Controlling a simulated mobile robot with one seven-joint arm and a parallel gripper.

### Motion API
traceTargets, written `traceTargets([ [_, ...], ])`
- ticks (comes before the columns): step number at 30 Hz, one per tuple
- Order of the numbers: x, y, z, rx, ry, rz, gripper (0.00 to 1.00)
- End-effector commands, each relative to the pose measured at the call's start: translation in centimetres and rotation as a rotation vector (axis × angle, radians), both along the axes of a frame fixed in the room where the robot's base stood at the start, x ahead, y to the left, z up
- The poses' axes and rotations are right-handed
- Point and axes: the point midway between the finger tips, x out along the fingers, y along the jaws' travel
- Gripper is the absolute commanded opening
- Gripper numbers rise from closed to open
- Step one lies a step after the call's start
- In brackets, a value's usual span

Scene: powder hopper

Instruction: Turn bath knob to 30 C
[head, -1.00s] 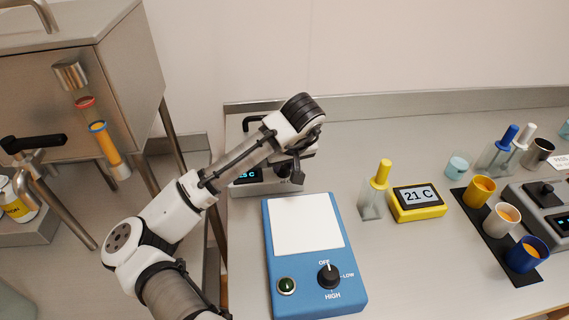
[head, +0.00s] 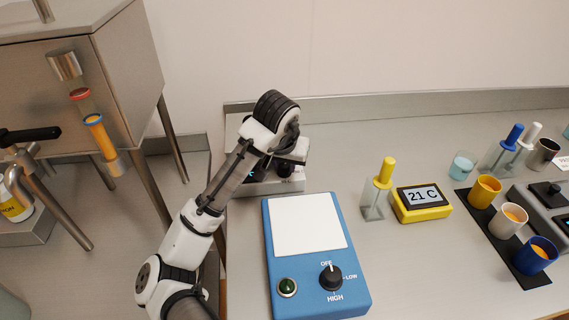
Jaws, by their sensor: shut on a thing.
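The bath (head: 262,187) is a grey-white unit behind the blue plate device, mostly hidden by my arm. Its small dark display shows only a blue sliver, so I cannot read it. The bath's dark knob (head: 284,169) is at the front right of the unit, partly covered by my gripper. My gripper (head: 287,162) is at the knob and shut on it, with its fingers largely hidden by the wrist.
A blue device (head: 318,270) with a white top and its own OFF/LOW/HIGH knob stands in front of the bath. A steel hopper housing (head: 85,75) stands left.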

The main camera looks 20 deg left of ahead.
Motion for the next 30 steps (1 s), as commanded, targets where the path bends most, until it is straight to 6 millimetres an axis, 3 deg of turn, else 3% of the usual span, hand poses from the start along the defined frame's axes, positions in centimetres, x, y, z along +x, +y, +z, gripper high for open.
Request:
traceTargets([
  [15, -0.03, 0.07, 0.02, 0.001, 0.002, -0.019, 0.01],
  [16, -0.03, 0.07, 0.02, 0.001, 0.002, -0.019, 0.28],
  [20, -0.02, 0.05, 0.03, 0.001, 0.001, -0.019, 0.45],
  [30, 0.01, 0.1, 0.07, 0.002, -0.001, -0.007, 0.46],
])
